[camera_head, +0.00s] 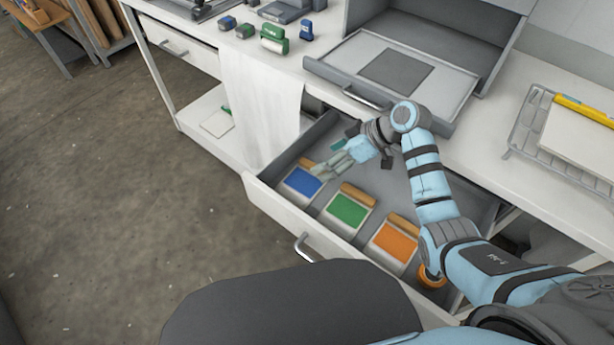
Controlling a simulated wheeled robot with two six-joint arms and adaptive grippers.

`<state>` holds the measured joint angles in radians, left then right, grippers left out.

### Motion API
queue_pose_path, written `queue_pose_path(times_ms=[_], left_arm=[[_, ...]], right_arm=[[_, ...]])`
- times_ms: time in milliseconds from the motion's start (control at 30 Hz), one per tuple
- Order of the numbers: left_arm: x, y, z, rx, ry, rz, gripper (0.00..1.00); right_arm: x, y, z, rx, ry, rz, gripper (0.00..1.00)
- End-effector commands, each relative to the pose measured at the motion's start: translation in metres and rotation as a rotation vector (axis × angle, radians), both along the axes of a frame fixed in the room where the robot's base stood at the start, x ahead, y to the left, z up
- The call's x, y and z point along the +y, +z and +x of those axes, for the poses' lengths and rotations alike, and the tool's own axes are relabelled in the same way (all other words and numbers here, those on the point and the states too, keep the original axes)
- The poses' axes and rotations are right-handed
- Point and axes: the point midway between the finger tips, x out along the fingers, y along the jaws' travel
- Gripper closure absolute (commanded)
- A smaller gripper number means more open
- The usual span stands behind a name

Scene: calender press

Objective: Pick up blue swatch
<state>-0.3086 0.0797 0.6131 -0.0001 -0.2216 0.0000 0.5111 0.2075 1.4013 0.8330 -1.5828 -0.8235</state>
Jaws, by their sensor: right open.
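The blue swatch (301,184) lies in the open drawer (272,202), at its left end. It is a blue patch on a pale card with a tan strip along its far edge. My right gripper (322,171) is open just over the swatch's far right corner and hides part of its tan strip. I cannot tell whether the fingers touch it. My right arm reaches in from the right over the drawer. My left gripper is not in view.
A green swatch (347,211) and an orange swatch (394,243) lie to the right in the same drawer. An orange round item (432,277) sits at its right end. A grey press tray (440,83) stands above the drawer, and a white cloth (258,105) hangs left of it.

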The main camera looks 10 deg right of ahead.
Motion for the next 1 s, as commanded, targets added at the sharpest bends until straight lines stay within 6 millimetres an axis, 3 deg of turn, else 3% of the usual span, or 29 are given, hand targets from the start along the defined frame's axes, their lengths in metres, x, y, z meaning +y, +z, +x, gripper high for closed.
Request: queue_pose_path(times_ms=[333,600,1000], left_arm=[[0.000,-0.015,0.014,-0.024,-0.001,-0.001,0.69],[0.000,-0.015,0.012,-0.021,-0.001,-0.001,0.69],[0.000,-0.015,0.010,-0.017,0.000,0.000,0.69]], right_arm=[[0.031,-0.048,0.014,0.001,0.003,0.001,0.23],[0.035,-0.053,0.017,-0.001,0.003,-0.002,0.23],[0.035,-0.054,0.016,0.001,0.003,-0.002,0.87]])
